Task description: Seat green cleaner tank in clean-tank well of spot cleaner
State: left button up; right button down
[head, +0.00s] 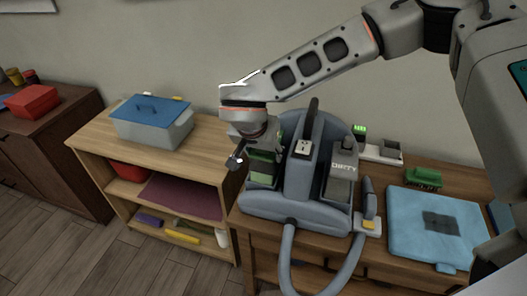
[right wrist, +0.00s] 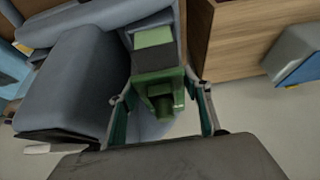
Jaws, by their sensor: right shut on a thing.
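The grey-blue spot cleaner (head: 298,205) stands on the wooden cabinet, with an upright handle and a tank marked DIRTY (head: 342,168) on its right side. The green cleaner tank (head: 263,168) is at the cleaner's left side, partly hidden by my right gripper (head: 238,158). In the right wrist view, my right gripper (right wrist: 162,95) has a finger on each side of the green tank (right wrist: 158,76) and is shut on it. The grey-blue cleaner body (right wrist: 75,80) is close beside it. The clean-tank well is hidden, and I cannot tell how deep the tank sits. My left gripper is out of view.
A grey hose (head: 288,250) loops in front of the cleaner. A low shelf (head: 90,140) on the left holds a blue-lidded bin (head: 160,125).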

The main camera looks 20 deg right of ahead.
jog(key=shift+f, duration=0.1)
jog(key=c, duration=1)
grip_release()
jog(key=shift+s+a+r, duration=0.1)
jog(key=shift+a+r, duration=0.05)
jog(key=shift+r, duration=0.4)
jog(key=v, duration=1.1)
jog(key=shift+s, duration=0.15)
